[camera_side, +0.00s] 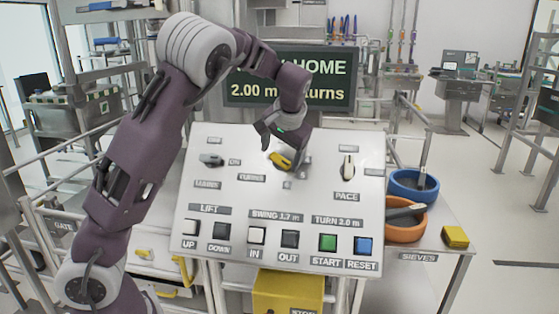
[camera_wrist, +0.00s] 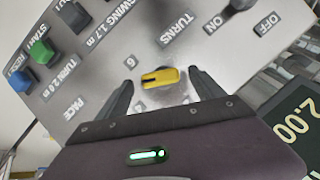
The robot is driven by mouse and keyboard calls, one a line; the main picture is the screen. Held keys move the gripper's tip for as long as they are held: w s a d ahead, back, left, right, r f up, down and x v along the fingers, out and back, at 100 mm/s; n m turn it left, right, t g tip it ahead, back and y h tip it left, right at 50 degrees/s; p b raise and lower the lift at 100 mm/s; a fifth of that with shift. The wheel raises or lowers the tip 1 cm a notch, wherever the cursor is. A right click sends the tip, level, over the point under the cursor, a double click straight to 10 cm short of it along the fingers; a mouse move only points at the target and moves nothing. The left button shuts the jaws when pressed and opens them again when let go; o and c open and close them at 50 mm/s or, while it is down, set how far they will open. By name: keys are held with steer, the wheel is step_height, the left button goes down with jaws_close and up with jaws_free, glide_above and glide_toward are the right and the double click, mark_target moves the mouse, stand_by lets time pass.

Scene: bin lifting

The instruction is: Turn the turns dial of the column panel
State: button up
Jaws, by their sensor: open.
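The turns dial is a yellow knob (camera_side: 280,160) with a dark pointer line, near the upper middle of the column panel (camera_side: 215,265). In the wrist view the yellow turns dial (camera_wrist: 160,78) lies between and slightly beyond the two dark fingers. A "TURNS" label (camera_wrist: 174,36) and a "6" mark sit near it. My gripper (camera_side: 272,143) is at the dial; it also shows in the wrist view (camera_wrist: 157,92) with its fingers apart, one on each side. A gap shows between each finger and the dial. In the side view my gripper partly covers the dial's surroundings.
The pace dial (camera_side: 347,168) is right of the turns dial, and a grey on/off switch (camera_side: 211,160) is left. Several push buttons, including green START (camera_side: 328,243) and blue RESET (camera_side: 364,246), line the lower panel. A display screen (camera_side: 315,92) stands behind.

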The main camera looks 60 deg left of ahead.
steer(key=shift+x, duration=1.45)
steer(key=c, duration=1.4)
steer(key=shift+o, duration=0.2)
steer(key=shift+n, duration=0.3)
steer(key=n+t+h, duration=0.1)
steer(key=n, duration=0.2)
steer(key=shift+r+h, duration=0.1)
steer(key=shift+h, duration=0.3)
steer(key=n+t+h, duration=0.1)
steer(key=n, duration=0.2)
steer(key=shift+a, duration=0.1)
steer(key=n+t, duration=0.1)
steer(key=n, duration=0.1)
steer(key=n+h, duration=0.1)
steer(key=n, duration=0.1)
steer(key=shift+r+t, duration=0.1)
steer(key=shift+t, duration=0.3)
steer(key=shift+a+n+t, duration=0.1)
steer(key=shift+n+t, duration=0.4)
steer(key=shift+n, duration=0.7)
